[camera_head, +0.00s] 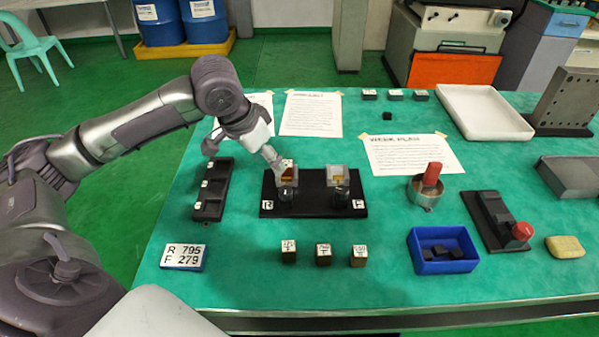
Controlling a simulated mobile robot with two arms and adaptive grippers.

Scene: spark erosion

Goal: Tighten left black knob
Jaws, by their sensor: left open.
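A black base plate (313,208) lies on the green table with two holders, marked R at left and F at right. The left black knob (285,193) is at the front of the left holder (290,174), which holds an orange-brown piece. The right black knob (340,196) is at the front of the right holder (337,176). My left gripper (244,155) is open, its fingers spread wide. One finger is beside the left holder, above and behind the left knob; contact cannot be told. The other finger is off to the left, above a dark tray. My right gripper is not in view.
The dark tray (212,202) lies left of the base plate. Several small labelled blocks (323,255) stand in front, with a number card (184,257) to their left. A blue bin (443,268), a metal cup (424,198) and a clamp with a red knob (521,232) are at right.

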